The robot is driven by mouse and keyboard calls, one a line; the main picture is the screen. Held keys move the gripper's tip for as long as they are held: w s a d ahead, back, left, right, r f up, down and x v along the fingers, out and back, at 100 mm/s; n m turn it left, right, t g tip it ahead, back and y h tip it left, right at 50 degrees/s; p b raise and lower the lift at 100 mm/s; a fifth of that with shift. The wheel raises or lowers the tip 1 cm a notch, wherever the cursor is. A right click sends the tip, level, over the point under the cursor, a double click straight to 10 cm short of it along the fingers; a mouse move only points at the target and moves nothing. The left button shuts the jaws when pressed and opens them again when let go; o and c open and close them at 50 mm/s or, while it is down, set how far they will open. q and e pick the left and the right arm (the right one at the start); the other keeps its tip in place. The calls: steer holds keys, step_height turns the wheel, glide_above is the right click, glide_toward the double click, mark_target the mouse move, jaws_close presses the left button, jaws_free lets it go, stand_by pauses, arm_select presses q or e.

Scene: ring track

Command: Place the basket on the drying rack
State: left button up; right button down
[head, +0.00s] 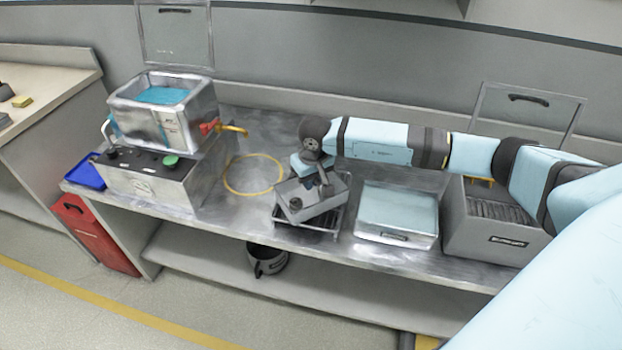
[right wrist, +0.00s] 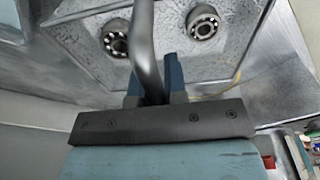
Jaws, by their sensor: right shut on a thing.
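The basket (head: 325,207) is a small grey open box with a thick bent handle. In the right wrist view its floor (right wrist: 190,70) holds two bearing rings (right wrist: 204,22). My right gripper (head: 318,182) is shut on the basket's handle; its blue fingertips (right wrist: 153,80) show on both sides of the handle in the right wrist view. The drying rack (head: 338,222) is a dark wire frame on the metal bench, directly below the basket and partly hidden by it. The basket looks turned relative to the rack; I cannot tell whether they touch. My left gripper is not in view.
On the bench (head: 230,208), a yellow ring (head: 254,192) lies left of the rack. A lidded metal tank (head: 396,222) and a grey ribbed box (head: 480,235) stand to the right. A cleaner tank with blue liquid (head: 163,95) stands at the left. A dark pot (head: 268,262) is on the shelf below.

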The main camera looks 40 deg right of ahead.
steer(key=c, duration=1.2)
jaws_free()
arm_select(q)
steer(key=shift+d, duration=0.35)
arm_select(e)
steer(key=shift+o, duration=0.2)
